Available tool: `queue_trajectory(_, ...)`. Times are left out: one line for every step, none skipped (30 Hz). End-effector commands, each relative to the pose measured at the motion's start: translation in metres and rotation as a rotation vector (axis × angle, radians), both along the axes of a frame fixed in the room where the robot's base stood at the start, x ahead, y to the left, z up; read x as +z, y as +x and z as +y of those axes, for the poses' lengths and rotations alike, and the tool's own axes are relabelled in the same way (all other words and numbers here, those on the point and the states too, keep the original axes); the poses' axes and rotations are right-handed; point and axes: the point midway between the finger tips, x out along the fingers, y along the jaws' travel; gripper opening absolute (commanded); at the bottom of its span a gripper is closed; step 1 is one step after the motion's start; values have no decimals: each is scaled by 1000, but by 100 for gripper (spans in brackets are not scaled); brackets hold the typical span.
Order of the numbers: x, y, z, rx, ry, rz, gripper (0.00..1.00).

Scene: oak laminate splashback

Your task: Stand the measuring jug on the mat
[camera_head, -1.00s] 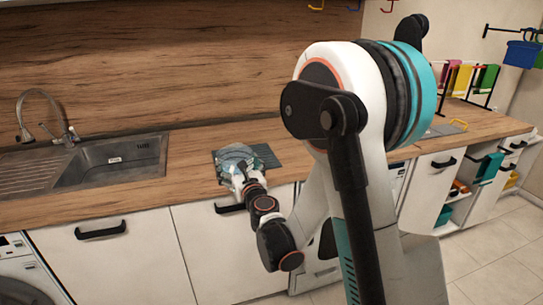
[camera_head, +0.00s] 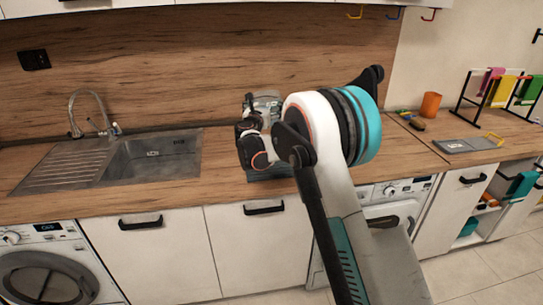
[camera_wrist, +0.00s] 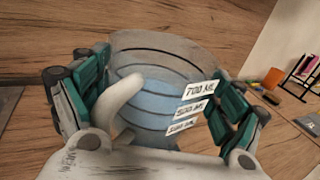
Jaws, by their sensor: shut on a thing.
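The measuring jug (camera_head: 267,97) is clear, with bluish contents; its upper part shows above my gripper in the head view. In the wrist view the jug (camera_wrist: 165,85) looks roughly upright, with dark rings, white volume labels and a pale handle at its left. My gripper (camera_wrist: 160,105) has its teal-padded fingers on both sides of the jug and is shut on it. In the head view my gripper (camera_head: 254,118) is in front of the splashback. A strip of the dark blue-grey mat (camera_head: 268,174) shows below my arm, at the worktop's front. The jug's base is hidden.
A steel sink (camera_head: 155,158) with a tap is to the left. An orange cup (camera_head: 430,104), a grey board (camera_head: 468,144) and a rack (camera_head: 495,98) stand to the right. The worktop (camera_head: 222,160) between sink and mat is clear.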

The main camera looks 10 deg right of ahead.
Motion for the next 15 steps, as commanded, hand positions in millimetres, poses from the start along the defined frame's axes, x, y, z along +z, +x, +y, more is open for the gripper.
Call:
queue_trajectory(-8, 1, 0, -2, 0, 0, 42)
queue_trajectory(-14, 1, 0, -2, 0, 0, 42)
queue_trajectory(-23, 1, 0, -2, 0, 0, 42)
queue_trajectory(-30, 1, 0, -1, 0, 0, 42)
queue_trajectory(-38, 1, 0, -1, 0, 0, 42)
queue_trajectory(-47, 1, 0, -1, 0, 0, 42)
queue_trajectory(-54, 0, 0, -1, 0, 0, 42)
queue_trajectory(-61, 0, 0, -1, 0, 0, 42)
queue_trajectory(-70, 0, 0, -1, 0, 0, 42)
queue_trajectory(-77, 0, 0, 0, 0, 0, 42)
queue_trajectory(-84, 0, 0, 0, 0, 0, 42)
queue_trajectory(-94, 0, 0, 0, 0, 0, 42)
queue_trajectory(-100, 0, 0, 0, 0, 0, 42)
queue_trajectory(-107, 0, 0, 0, 0, 0, 42)
queue_trajectory(-116, 0, 0, 0, 0, 0, 42)
